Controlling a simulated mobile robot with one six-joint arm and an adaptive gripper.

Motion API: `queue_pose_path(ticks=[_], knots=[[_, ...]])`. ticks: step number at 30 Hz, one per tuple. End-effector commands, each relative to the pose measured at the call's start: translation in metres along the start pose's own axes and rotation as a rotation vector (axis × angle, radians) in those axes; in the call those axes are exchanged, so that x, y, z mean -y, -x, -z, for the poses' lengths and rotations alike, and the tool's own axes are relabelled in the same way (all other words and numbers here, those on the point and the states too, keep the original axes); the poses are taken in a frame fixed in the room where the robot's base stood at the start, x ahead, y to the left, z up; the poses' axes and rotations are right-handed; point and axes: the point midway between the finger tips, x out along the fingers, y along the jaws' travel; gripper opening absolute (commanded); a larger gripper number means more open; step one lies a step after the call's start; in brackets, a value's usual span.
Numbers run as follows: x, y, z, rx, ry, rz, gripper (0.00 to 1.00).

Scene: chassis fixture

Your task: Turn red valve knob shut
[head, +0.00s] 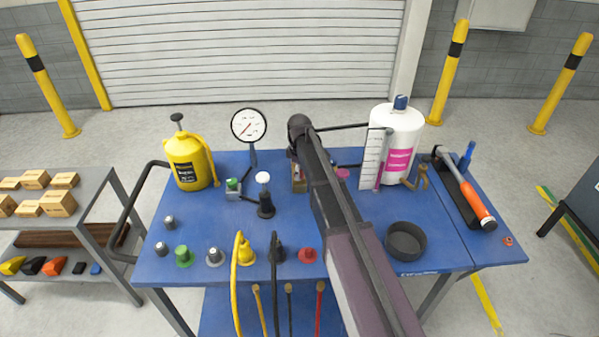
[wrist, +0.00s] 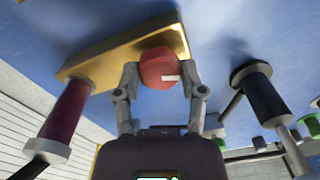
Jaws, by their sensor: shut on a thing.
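The red valve knob (wrist: 156,64) shows in the wrist view, with a white mark on its face pointing right. It sits at a gold-coloured brass valve body (wrist: 105,58). My gripper (wrist: 161,74) has a finger on each side of the knob and is shut on it. In the head view my arm hides the knob and the gripper; only a small part of the brass body (head: 298,182) shows left of the arm, on the blue table (head: 140,262).
A black-based fitting (head: 266,205) stands left of the valve, and a pressure gauge (head: 248,126) behind it. A dark red cylindrical part (wrist: 66,112) is beside the brass body. A white bottle (head: 393,140) and black round dish (head: 406,241) stand right of my arm.

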Motion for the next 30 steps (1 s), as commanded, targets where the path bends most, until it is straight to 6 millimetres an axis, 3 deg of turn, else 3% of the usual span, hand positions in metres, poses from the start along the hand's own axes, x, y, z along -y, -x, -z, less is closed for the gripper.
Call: queue_pose_path(ticks=[30], knots=[[0.0005,-0.0003,-0.0005,0.001,-0.958,0.001,0.05]])
